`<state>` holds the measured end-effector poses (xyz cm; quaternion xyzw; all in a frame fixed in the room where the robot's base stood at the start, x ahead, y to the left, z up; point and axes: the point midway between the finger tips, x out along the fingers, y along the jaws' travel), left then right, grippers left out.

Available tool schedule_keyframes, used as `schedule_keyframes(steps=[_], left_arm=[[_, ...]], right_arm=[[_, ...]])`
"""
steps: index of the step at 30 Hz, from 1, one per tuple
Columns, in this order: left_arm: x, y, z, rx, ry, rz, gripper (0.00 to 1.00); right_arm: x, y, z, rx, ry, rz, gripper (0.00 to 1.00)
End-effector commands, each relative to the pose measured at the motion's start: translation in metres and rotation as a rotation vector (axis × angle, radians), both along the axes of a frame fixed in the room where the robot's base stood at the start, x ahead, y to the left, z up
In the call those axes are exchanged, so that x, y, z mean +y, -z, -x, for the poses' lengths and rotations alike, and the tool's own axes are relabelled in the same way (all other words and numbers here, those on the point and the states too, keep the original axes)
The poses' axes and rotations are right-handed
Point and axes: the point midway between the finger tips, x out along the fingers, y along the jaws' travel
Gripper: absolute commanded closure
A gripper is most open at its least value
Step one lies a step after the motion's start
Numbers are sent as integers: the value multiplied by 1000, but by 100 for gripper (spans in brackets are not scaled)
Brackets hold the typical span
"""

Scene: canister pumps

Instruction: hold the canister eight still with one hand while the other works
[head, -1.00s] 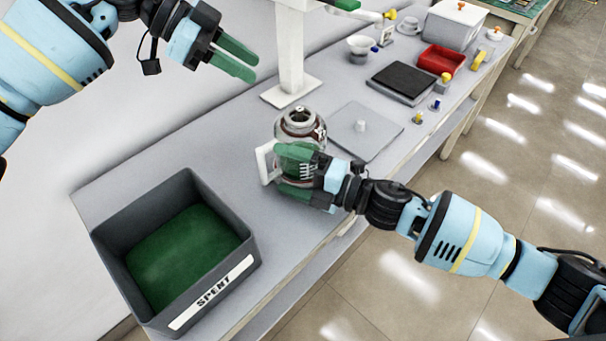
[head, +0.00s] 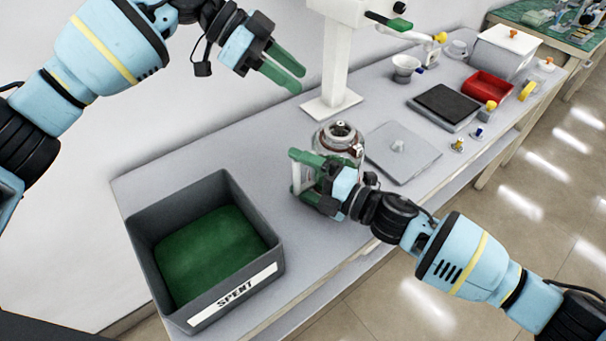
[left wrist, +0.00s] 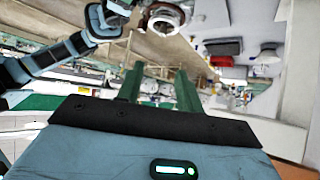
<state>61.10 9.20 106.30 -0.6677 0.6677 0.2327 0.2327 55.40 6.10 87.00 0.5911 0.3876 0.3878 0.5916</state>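The canister (head: 340,138), a glassy jar with a dark reddish rim and a metal top, stands upright on the bench; no number is readable. It also shows at the top of the left wrist view (left wrist: 165,17). A white upright handle-like piece (head: 296,178) is on its near left side. My right gripper (head: 306,177) is low in front of the canister, its green fingers apart, one above the other, around the white piece; I cannot tell whether they touch it. It hides the canister's lower body. My left gripper (head: 287,76) is open and empty, high above the bench's back left.
A grey bin marked SPENT (head: 270,262) with a green bottom stands at the near left. A white stand (head: 332,104) is behind the canister. A grey plate with a knob (head: 408,165), a black-topped pad (head: 445,102) and a red tray (head: 490,85) lie to the right.

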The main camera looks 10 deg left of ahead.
Motion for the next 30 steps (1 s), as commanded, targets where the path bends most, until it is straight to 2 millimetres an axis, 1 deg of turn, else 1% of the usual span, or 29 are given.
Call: schedule_keyframes(steps=[1,2,6,8,11,14,16,18,21,24,27,30], left_arm=[[0,0,0,0,0,0,64],[0,0,0,0,0,0,64],[-4,-4,0,-9,2,21,82],[-10,-10,-1,-24,5,54,82],[-27,-29,-3,-68,8,156,82],[-48,-58,-7,-126,-2,303,82],[-61,-82,-10,-170,-21,415,82],[-71,-106,-13,-208,-48,523,82],[-81,-139,-20,-254,-108,665,82],[-86,-168,-28,-290,-181,790,82],[-86,-193,-38,-314,-275,898,82],[-84,-214,-49,-326,-381,984,82]], right_arm=[[0,0,0,1,0,0,41],[0,0,0,1,0,0,44],[0,0,0,1,0,0,44],[0,0,0,1,0,0,44],[0,0,0,1,0,0,44],[0,0,0,1,0,0,44],[0,0,0,1,0,0,44],[0,0,0,1,0,0,44],[0,0,0,1,0,0,44],[0,0,0,1,0,0,44],[0,0,0,1,0,0,44],[0,0,0,1,0,0,44]])
